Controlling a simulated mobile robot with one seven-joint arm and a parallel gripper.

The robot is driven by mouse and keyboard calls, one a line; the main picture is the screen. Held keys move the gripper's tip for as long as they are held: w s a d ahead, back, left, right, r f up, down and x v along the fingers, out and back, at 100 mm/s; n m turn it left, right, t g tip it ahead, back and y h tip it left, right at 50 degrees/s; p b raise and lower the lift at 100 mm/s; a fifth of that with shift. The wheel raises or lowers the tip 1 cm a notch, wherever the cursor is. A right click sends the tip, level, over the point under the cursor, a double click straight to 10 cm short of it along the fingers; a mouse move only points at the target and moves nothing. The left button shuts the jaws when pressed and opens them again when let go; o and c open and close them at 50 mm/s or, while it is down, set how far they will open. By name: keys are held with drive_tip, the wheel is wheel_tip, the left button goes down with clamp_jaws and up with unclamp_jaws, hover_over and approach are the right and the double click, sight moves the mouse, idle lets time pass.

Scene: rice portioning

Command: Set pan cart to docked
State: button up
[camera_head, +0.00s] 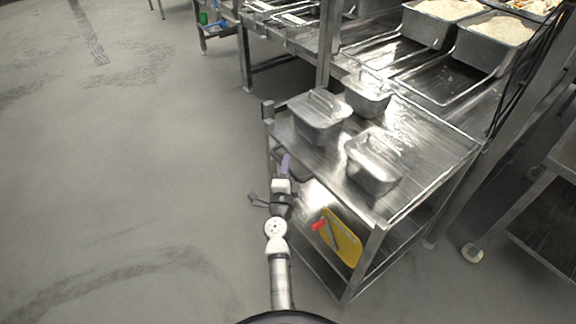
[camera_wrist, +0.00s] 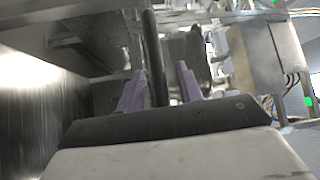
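The pan cart (camera_head: 425,135) is a steel cart standing at the right of the head view, its top bearing three lidded steel pans (camera_head: 320,118). My gripper (camera_head: 285,165) is at the cart's left side, just below the top's edge, with its purple fingers pointing toward the cart. In the wrist view, my gripper (camera_wrist: 160,85) has its fingers apart, with a dark upright bar (camera_wrist: 153,55) between them. The bar lies close to the left finger, and a gap shows toward the right finger. I cannot tell whether either finger touches it.
A yellow board (camera_head: 342,240) with a red-handled tool is on the cart's lower level. Behind the cart, a steel counter (camera_head: 405,62) holds rice-filled pans (camera_head: 497,38). Another steel table (camera_head: 562,165) is at the right edge. The floor (camera_head: 120,170) at left is clear.

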clamp_jaws()
drive_tip(key=shift+w+a, duration=0.1)
